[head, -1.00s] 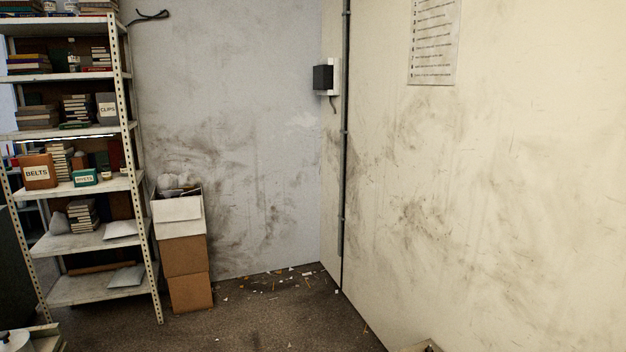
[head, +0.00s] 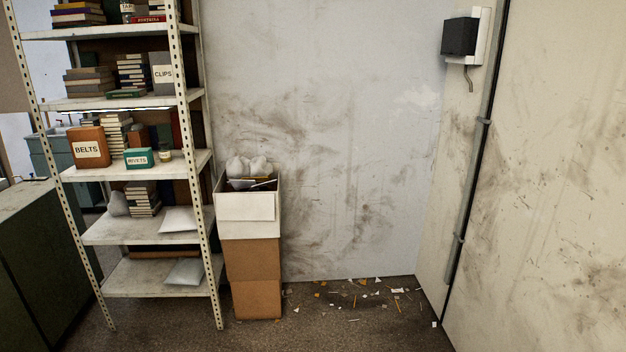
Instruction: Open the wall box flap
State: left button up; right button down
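The wall box (head: 460,37) is a small dark grey box on a white backplate, high on the wall near the corner at the upper right of the head view. A short grey cable or lever hangs below it. I cannot make out the flap as a separate part or tell whether it is open. Neither of my grippers is in view.
A metal shelf (head: 145,233) with books and labelled boxes stands at the left. Stacked cartons (head: 254,262) stand beside it, the top one filled. A dark green cabinet (head: 35,265) is at the far left. Scraps litter the corner floor (head: 365,300). A vertical pipe (head: 483,120) runs right of the box.

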aim_at(459, 38)
jog(key=i+z, duration=0.15)
jog(key=i, duration=0.4)
jog(key=i+z, duration=0.2)
jog(key=i, duration=0.35)
jog(key=i+j+z, duration=0.15)
jog(key=i, duration=0.35)
jog(key=i+j+z, duration=0.2)
jog(key=i, duration=0.35)
jog(key=i+l, duration=0.15)
jog(key=i, duration=0.25)
jog(key=i+l+z, duration=0.15)
jog(key=i, duration=0.3)
jog(key=i+l, duration=0.2)
jog(key=i, duration=0.25)
